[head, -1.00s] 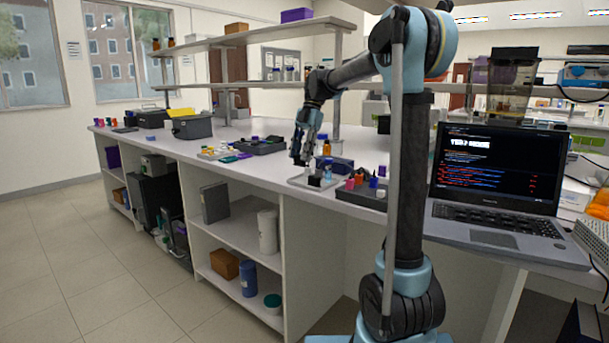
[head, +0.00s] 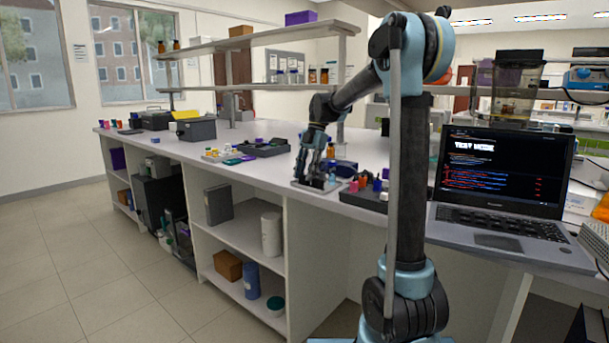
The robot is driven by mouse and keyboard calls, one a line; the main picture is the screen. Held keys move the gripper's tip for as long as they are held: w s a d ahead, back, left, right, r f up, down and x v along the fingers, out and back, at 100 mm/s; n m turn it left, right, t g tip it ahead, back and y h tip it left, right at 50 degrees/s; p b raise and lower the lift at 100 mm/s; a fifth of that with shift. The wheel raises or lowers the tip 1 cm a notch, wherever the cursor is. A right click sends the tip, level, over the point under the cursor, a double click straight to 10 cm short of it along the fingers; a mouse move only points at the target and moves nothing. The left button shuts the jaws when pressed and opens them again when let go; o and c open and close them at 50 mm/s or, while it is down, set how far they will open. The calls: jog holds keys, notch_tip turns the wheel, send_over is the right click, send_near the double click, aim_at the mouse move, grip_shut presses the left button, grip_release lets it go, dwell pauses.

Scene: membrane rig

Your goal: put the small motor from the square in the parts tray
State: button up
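A flat grey square (head: 297,184) lies near the front edge of the bench, left of the laptop. My gripper (head: 316,184) is low over it, pointing down, with its fingertips at about the height of the small things there. The small motor cannot be made out; the fingers cover most of the square. Whether the fingers are apart or closed on something is too small to tell. A dark tray with small coloured parts (head: 366,202) sits just right of the square. Another dark tray (head: 265,150) lies further left; which one is the parts tray is not clear.
A small amber bottle (head: 330,151) and a dark blue box (head: 344,167) stand close behind my gripper. An open laptop (head: 500,190) is at the right. A shelf post (head: 340,90) rises behind. The bench is clear between the square and the left tray.

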dwell(0.3)
jog(key=v, duration=1.2)
